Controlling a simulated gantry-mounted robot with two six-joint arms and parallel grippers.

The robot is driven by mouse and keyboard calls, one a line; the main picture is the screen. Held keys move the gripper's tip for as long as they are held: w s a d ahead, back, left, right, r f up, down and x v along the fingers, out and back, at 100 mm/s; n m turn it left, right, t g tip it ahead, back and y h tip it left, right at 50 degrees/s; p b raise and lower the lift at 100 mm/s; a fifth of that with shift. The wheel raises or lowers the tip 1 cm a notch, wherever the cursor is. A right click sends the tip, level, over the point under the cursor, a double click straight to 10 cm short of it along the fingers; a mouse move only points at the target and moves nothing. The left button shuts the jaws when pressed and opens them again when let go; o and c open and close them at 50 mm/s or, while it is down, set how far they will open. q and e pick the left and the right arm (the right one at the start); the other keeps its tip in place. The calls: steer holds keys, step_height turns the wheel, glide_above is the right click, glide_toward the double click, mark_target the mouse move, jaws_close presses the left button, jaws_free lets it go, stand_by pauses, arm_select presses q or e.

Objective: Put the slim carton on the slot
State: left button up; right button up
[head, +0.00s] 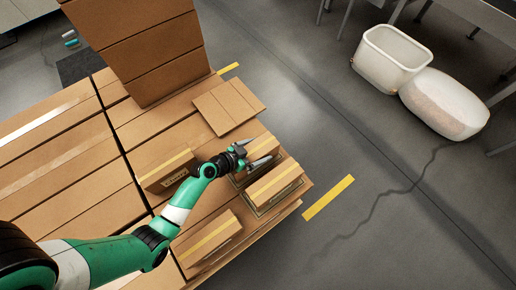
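Several small brown cartons with yellow tape are on the pallet in the head view. One carton (276,184) sits on a dark-rimmed slot (258,212) near the pallet's right corner. Another carton (262,144) is just behind my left gripper and partly hidden by it. A third carton (165,171) is left of the gripper, and a fourth (209,238) is at the front. I cannot tell for sure which is the slim carton. My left gripper (257,154) has its fingers apart, close to the two right-hand cartons; I see nothing held between them. My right gripper is out of view.
A tall stack of large boxes (145,50) stands at the back of the pallet. A flat brown box (229,105) lies beside it. The grey floor beside the pallet is clear.

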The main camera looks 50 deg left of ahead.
arm_select(q)
steer(key=shift+r, duration=0.2)
steer(key=shift+s+r+p, duration=0.2)
steer(key=shift+s+p, duration=0.05)
steer(key=shift+p, duration=0.25)
steer(key=p+v, duration=0.4)
steer(key=v, duration=0.6)
steer(key=shift+s+r, duration=0.15)
steer(key=shift+s, duration=0.15)
steer(key=shift+s+r, duration=0.1)
steer(key=shift+s, duration=0.25)
steer(key=shift+a, duration=0.1)
